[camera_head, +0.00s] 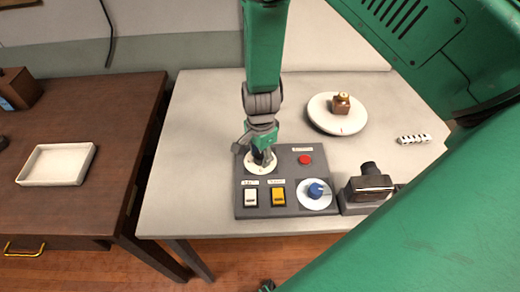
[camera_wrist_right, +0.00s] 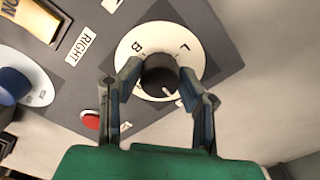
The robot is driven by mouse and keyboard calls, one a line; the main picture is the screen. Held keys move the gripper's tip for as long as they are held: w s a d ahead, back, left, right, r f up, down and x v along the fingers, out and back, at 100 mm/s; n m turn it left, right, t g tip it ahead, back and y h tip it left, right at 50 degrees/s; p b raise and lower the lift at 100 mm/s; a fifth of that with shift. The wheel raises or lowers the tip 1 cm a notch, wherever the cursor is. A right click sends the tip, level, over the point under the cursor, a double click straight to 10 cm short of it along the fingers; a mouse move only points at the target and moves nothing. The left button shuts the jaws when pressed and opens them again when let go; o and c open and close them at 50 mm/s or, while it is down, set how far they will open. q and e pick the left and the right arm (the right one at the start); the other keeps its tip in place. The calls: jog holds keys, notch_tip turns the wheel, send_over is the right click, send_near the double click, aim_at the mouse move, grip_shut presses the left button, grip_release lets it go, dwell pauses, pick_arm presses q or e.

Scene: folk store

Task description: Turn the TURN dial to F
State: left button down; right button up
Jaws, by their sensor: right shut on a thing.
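A grey control panel (camera_head: 290,207) lies on the pale table. At its far left is the TURN dial, a white round plate (camera_head: 252,168) with a black knob, mostly hidden by my right gripper (camera_head: 263,155) in the head view. In the right wrist view, my right gripper (camera_wrist_right: 158,78) has its two fingers on either side of the black knob (camera_wrist_right: 158,70), shut on it. The white plate (camera_wrist_right: 182,40) shows the letters B and L. The knob's white mark points to the lower right in that view. An F is not legible. My left gripper is not in view.
The panel also holds a red button (camera_head: 305,160), a white switch (camera_head: 250,197), a yellow switch (camera_head: 278,196) and a blue knob (camera_head: 316,189). A dark device (camera_head: 370,187) stands right of it. A white round plate (camera_head: 337,122) is behind; a white tray (camera_head: 58,164) is on the brown table.

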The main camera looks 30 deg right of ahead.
aim_at(259, 155)
jog(key=shift+w+n, duration=0.15)
jog(key=shift+n, duration=0.75)
jog(key=o, duration=1.1)
jog(key=shift+r, duration=0.45)
notch_tip(259, 155, up, 11)
